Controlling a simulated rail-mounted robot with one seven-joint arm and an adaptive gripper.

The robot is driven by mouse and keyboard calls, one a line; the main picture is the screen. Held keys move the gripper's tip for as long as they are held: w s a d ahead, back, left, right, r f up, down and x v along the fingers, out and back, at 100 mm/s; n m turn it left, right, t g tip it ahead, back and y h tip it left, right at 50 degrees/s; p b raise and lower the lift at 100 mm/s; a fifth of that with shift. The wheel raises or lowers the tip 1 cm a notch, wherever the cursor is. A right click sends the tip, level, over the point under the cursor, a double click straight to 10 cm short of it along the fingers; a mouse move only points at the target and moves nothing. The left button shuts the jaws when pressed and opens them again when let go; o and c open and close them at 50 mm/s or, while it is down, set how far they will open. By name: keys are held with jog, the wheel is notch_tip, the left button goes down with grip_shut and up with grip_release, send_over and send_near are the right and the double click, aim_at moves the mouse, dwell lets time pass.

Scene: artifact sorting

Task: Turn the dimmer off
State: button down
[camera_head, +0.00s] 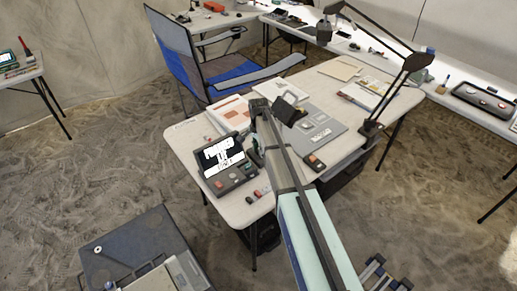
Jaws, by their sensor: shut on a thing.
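A small dark box with an orange-red switch (315,162) sits on the white table, right of my arm; it may be the dimmer, but no label can be read. A dark control box (226,166) with a lit text screen and coloured buttons stands left of my arm. My gripper (257,150) is over the table between the two, close to the control box's right side. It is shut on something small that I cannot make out. My own arm hides part of the fingertips and the table below them.
A black desk lamp (390,95) rises at the table's right side. A grey panel (318,130), papers (232,112) and a folder (340,69) lie on the white table (185,140). A blue-grey folding chair (225,60) stands behind it. Open floor is at the left.

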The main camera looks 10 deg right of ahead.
jog(key=n+b, duration=0.1)
jog(key=n, duration=0.3)
jog(key=shift+f, duration=0.1)
jog(key=n+b, duration=0.1)
jog(key=n, duration=0.3)
jog(key=shift+n, duration=0.4)
dwell(0.4)
jog(key=c, duration=0.9)
grip_release()
notch_tip(320, 180, up, 12)
